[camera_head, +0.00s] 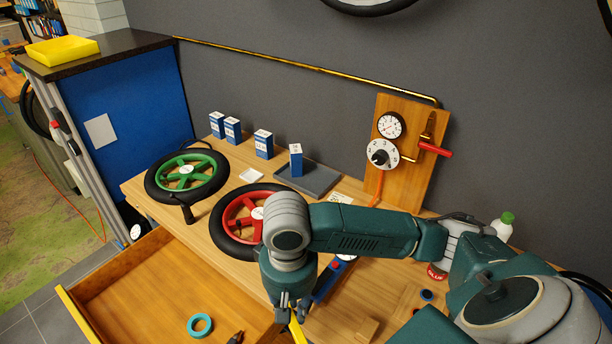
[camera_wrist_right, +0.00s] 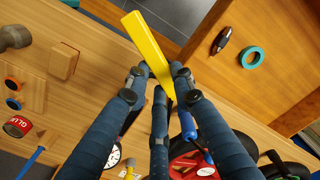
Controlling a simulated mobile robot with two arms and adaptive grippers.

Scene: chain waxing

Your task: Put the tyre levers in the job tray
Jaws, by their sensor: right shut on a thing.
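My right gripper (camera_head: 290,308) is shut on a yellow bar (camera_head: 297,331), which looks like a tyre lever, above the front edge of the bench. In the right wrist view the bar (camera_wrist_right: 149,48) sticks out between the fingers (camera_wrist_right: 158,82); its other end is hidden by them. A shallow yellow tray (camera_head: 62,50) stands on the dark counter at the far left and looks empty. A flat grey tray (camera_head: 314,178) lies at the back of the bench. I cannot tell by sight which is the job tray. My left gripper is out of view.
An open drawer (camera_head: 160,280) below the bench holds teal tape (camera_head: 200,325) and a dark tool (camera_head: 236,338). Green (camera_head: 187,175) and red (camera_head: 240,217) wheels lie on the bench. A gauge board (camera_head: 405,155) and several small boxes stand behind. A wooden block (camera_wrist_right: 63,61) lies nearby.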

